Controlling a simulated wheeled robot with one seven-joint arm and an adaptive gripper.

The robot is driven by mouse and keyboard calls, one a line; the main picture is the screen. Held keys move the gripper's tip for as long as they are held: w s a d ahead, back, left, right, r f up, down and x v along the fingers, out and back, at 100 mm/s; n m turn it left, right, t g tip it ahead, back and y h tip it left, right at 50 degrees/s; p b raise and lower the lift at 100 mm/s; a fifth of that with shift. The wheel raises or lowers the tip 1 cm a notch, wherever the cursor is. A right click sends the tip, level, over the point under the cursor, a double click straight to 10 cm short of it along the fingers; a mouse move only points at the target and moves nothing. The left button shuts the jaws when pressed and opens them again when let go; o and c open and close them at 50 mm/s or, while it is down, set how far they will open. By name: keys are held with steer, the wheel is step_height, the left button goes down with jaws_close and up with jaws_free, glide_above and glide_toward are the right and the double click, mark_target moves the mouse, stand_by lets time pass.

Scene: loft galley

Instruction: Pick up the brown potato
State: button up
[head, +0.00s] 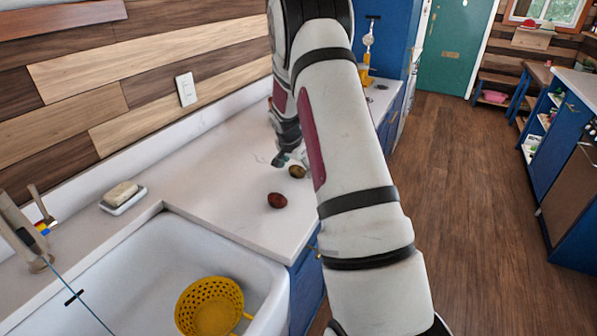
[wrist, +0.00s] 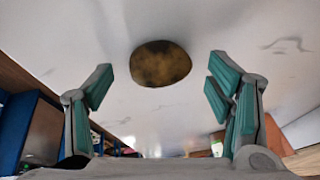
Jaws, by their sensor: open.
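The brown potato (head: 297,171) lies on the white counter, just beside my gripper (head: 287,160) in the head view. In the wrist view the brown potato (wrist: 160,63) is mottled and sits centred in the gap between the teal finger pads, beyond the fingers. My gripper (wrist: 160,82) is open, with nothing between its pads, and no finger touches the potato there. In the head view my arm hides part of the gripper and the counter behind it.
A dark red potato-like item (head: 277,200) lies on the counter nearer the sink (head: 150,262). A yellow colander (head: 210,306) is in the sink. A soap dish (head: 123,203) stands at the left. The counter (head: 225,185) around the potato is mostly clear, bounded by a wall behind.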

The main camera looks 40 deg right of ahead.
steer(key=shift+w+d+f, duration=0.1)
steer(key=shift+d+f, duration=0.05)
steer(key=shift+f, duration=0.25)
steer(key=c, duration=1.2)
steer(key=shift+r, duration=0.15)
